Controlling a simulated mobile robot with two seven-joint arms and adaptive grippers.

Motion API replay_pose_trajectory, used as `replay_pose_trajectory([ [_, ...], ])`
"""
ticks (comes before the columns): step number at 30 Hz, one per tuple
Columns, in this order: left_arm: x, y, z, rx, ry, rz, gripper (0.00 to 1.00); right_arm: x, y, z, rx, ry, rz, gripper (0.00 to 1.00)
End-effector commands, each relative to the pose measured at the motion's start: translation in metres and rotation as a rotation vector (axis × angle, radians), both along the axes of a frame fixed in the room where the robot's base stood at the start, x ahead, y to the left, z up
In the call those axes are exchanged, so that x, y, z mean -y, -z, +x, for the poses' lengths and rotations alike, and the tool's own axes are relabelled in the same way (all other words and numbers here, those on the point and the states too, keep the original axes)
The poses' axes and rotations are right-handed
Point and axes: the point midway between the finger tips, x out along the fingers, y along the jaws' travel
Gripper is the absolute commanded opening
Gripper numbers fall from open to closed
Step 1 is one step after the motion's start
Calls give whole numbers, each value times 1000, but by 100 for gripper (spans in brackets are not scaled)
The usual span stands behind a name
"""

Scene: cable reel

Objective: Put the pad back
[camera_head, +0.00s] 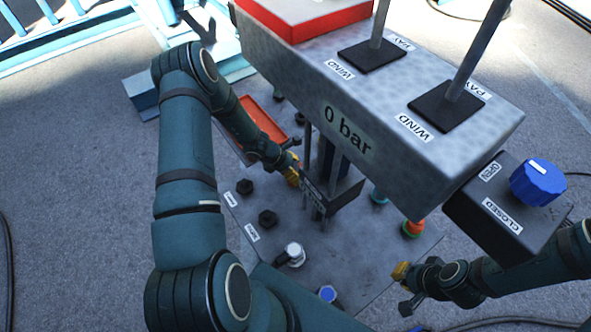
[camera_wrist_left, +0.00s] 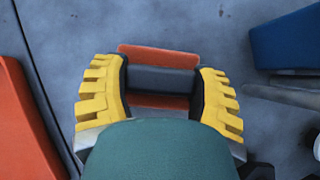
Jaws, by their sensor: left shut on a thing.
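My left gripper (camera_head: 292,174) reaches in below the grey control console, beside a dark upright block. In the left wrist view its yellow-padded fingers (camera_wrist_left: 161,95) are shut on the pad (camera_wrist_left: 162,80). The pad shows a dark grey bar between the fingers and an orange-red plate behind it. In the head view the pad is hidden or too small to make out. My right gripper (camera_head: 404,290) is at the lower right, below the console; its fingers look apart and empty.
The console (camera_head: 345,135) has two levers and a "0 bar" label, and overhangs the work area. A valve box with a blue knob (camera_head: 538,183) sits at right. An orange-red tray (camera_head: 262,120) lies behind my left forearm. Dark knobs (camera_head: 268,218) and a silver fitting (camera_head: 292,254) stand on the floor plate.

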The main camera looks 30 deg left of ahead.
Motion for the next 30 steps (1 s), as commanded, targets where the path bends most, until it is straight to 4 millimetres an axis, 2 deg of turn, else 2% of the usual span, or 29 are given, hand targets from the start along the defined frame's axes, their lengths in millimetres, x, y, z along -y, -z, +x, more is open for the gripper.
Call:
replay_pose_trajectory([
  [2,0,1,0,0,0,0,22,0,1,0,0,0,0,0],
  [3,0,1,0,0,0,0,75,0,1,0,0,0,0,0],
  [5,0,1,0,0,0,0,96,0,1,0,0,0,0,0],
  [17,-1,-3,-1,1,-1,1,97,0,-1,0,0,0,0,0],
  [20,-7,-13,-5,1,-3,2,97,0,-4,0,-1,0,0,0],
  [30,-37,-69,-32,1,-1,3,97,-1,-20,-3,-9,-2,2,0],
])
